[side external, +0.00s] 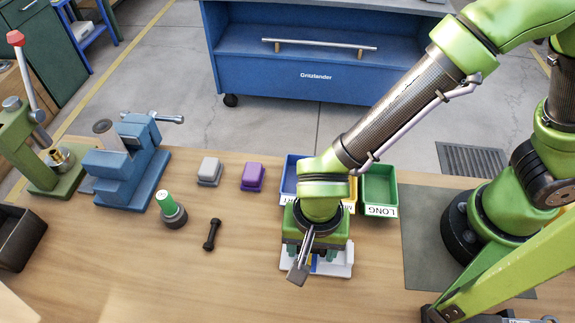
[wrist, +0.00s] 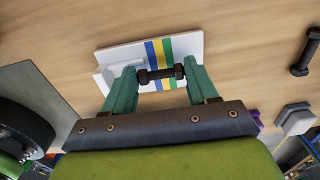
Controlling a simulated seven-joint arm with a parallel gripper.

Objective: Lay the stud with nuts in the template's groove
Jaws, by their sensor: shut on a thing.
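My gripper (wrist: 159,77) is shut on a dark stud with nuts (wrist: 161,73), with one teal finger at each end of it. The stud lies crosswise over the striped part of the white template (wrist: 188,46), which has blue, green and yellow bands. I cannot tell whether the stud touches the template or hangs just above it. In the side external view the template (side external: 343,268) is partly hidden below my gripper, and the held stud is hidden. A second dark stud with nuts (side external: 212,235) lies on the table to the left; the wrist view also shows it (wrist: 305,53).
Blue (side external: 289,178) and green (side external: 379,187) bins stand behind my gripper, with a yellow one mostly hidden between. Grey (side external: 210,171) and purple (side external: 253,176) blocks, a green-topped round piece (side external: 170,209) and a blue vise (side external: 125,165) stand left. The front table is clear.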

